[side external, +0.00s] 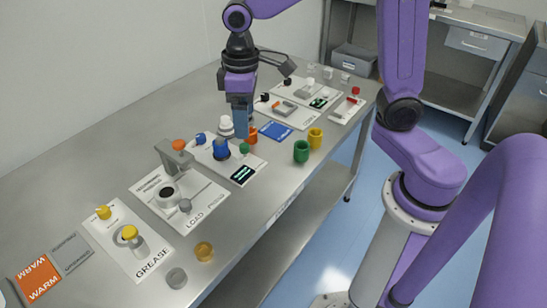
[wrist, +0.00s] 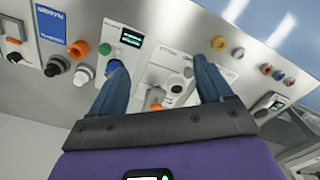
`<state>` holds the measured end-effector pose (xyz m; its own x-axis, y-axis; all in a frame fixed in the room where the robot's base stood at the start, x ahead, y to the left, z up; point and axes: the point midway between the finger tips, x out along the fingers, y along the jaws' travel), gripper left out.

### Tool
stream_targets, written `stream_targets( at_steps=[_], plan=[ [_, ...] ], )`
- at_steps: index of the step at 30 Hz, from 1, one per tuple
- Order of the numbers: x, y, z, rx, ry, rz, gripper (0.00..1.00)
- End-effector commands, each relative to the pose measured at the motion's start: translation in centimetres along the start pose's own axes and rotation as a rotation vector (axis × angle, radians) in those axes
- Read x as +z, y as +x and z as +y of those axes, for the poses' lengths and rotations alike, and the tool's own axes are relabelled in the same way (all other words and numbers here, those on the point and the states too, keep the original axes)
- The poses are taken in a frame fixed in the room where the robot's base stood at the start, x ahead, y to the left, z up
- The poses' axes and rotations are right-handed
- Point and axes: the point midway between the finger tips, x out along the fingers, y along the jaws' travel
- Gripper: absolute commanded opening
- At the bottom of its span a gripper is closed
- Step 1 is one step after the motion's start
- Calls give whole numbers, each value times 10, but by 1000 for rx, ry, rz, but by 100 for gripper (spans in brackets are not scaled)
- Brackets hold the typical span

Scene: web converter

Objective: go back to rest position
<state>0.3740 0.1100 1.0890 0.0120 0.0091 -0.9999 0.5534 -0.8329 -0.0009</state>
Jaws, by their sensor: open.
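My gripper hangs from the purple arm with its blue fingers pointing down in the side view (side external: 241,128). It is above the middle of the steel bench, over or close to a white station plate with a blue knob (side external: 221,150), a green button (side external: 244,148) and a small display (side external: 242,173). In the wrist view the two blue fingers (wrist: 158,68) are spread wide apart, with nothing held between them. White panels of the bench stations show beneath and between them. The exact height of the fingertips above the station is hard to tell.
The GREASE plate (side external: 152,262) and LOAD plate (side external: 205,212) lie nearer the camera. A blue card (side external: 276,131) lies behind.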

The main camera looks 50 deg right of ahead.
Motion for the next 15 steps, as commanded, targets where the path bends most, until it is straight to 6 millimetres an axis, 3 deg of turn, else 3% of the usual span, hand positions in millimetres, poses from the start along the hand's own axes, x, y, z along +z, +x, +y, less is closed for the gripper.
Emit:
stream_targets(
  at_steps=[6,15],
  plan=[
    [65,-2,-36,-3,-167,7,79],
    [157,5,-63,-9,-388,13,79]
  ],
)
